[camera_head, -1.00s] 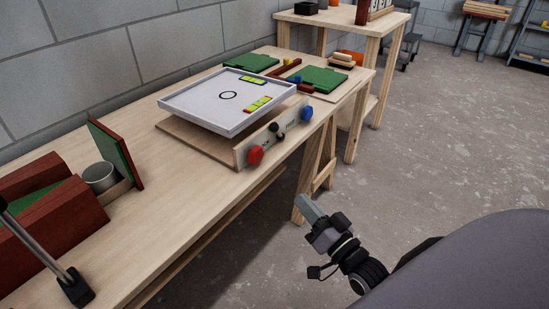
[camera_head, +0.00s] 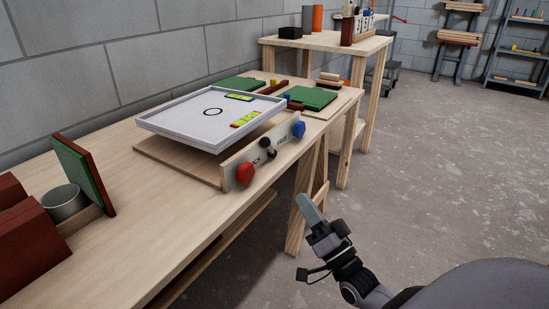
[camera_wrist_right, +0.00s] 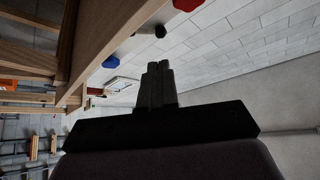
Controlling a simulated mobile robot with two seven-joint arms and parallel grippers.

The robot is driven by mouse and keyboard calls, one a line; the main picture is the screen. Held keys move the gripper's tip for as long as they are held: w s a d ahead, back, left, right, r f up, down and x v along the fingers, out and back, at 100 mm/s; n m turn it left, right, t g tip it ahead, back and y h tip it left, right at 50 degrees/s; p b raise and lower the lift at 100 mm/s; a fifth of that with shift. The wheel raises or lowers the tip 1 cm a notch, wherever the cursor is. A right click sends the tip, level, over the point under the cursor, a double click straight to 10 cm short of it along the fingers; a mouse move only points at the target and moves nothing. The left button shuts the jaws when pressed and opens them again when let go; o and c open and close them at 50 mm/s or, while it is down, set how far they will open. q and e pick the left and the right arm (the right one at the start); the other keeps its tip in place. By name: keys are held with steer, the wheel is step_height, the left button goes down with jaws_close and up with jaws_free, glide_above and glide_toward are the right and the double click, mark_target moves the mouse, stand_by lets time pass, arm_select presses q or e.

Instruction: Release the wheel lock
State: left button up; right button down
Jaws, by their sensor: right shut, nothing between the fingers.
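A pale upright panel (camera_head: 228,174) stands at the front edge of the workbench. It bears a red knob (camera_head: 245,173) at its left, a blue knob (camera_head: 298,129) at its right and black knobs (camera_head: 267,143) between them. There is small dark lettering, too small to read surely. I cannot tell which part is the wheel lock. My right gripper (camera_head: 309,208) is shut and empty, in front of the bench edge and apart from the panel. In the right wrist view its fingers (camera_wrist_right: 157,84) are together, with the red knob (camera_wrist_right: 187,4) and blue knob (camera_wrist_right: 111,63) beyond. My left gripper is not in view.
A white-rimmed tray (camera_head: 185,130) stands behind the panel on the workbench (camera_head: 120,215). Green boards (camera_head: 312,99) lie farther back. A metal cup (camera_head: 64,203) and red-brown blocks (camera_head: 28,245) are at the left. Open floor (camera_head: 430,180) lies to the right.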

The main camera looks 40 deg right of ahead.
steer(key=b, duration=0.3)
glide_toward(268, 146)
steer(key=x, duration=0.5)
steer(key=shift+w+f, duration=0.15)
steer(key=shift+w+r, duration=0.2)
steer(key=shift+w, duration=0.1)
steer(key=shift+w+r, duration=0.25)
steer(key=shift+w, duration=0.15)
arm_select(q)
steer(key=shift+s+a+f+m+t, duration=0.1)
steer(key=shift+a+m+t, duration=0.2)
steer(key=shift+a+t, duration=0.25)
arm_select(e)
steer(key=shift+r, duration=0.1)
